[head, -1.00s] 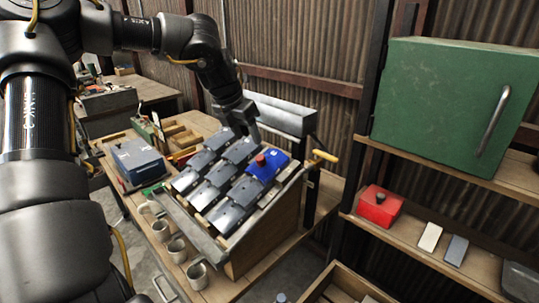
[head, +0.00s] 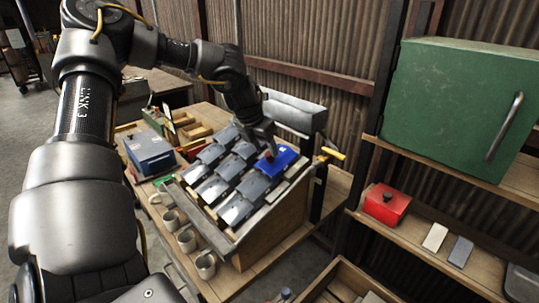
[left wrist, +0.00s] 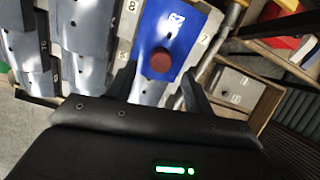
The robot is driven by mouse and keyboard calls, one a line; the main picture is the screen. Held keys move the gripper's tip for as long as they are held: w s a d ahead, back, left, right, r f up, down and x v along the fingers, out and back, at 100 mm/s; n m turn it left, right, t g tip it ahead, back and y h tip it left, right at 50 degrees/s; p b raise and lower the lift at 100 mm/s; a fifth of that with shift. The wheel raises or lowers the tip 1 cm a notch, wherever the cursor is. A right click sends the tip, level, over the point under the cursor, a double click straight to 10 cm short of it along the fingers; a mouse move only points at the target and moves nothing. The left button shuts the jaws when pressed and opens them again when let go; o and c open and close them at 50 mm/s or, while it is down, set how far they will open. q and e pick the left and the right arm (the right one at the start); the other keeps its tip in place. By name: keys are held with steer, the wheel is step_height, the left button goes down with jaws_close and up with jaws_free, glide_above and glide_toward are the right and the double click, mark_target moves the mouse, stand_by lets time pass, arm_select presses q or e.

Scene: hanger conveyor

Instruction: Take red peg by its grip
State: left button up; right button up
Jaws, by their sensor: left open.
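The red peg (head: 269,156) stands on the blue plate (head: 283,162) at the upper right of the sloped rack, partly hidden by my gripper in the head view. In the left wrist view, the peg's round red top (left wrist: 161,60) sits on the blue plate (left wrist: 166,28), which is marked 29. My left gripper (head: 266,148) is open right at the peg. In the left wrist view, its two dark fingers (left wrist: 160,72) lie on either side of the peg, with a gap on both sides. I cannot tell how far the fingertips are above the plate. My right gripper is not in view.
Several grey plates (head: 222,187) fill the rest of the rack (head: 265,235). A yellow handle (head: 333,153) sticks out at its right. Mugs (head: 187,240) stand along the front, a blue-grey box (head: 150,153) at the left. A shelf with a green cabinet (head: 455,105) and red box (head: 386,205) is at right.

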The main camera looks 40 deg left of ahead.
mark_target(268, 154)
arm_select(q)
steer(key=shift+p+x, duration=0.55)
steer(key=shift+x, duration=1.4)
steer(key=shift+r, duration=0.1)
steer(key=shift+w, duration=0.1)
steer(key=c, duration=1)
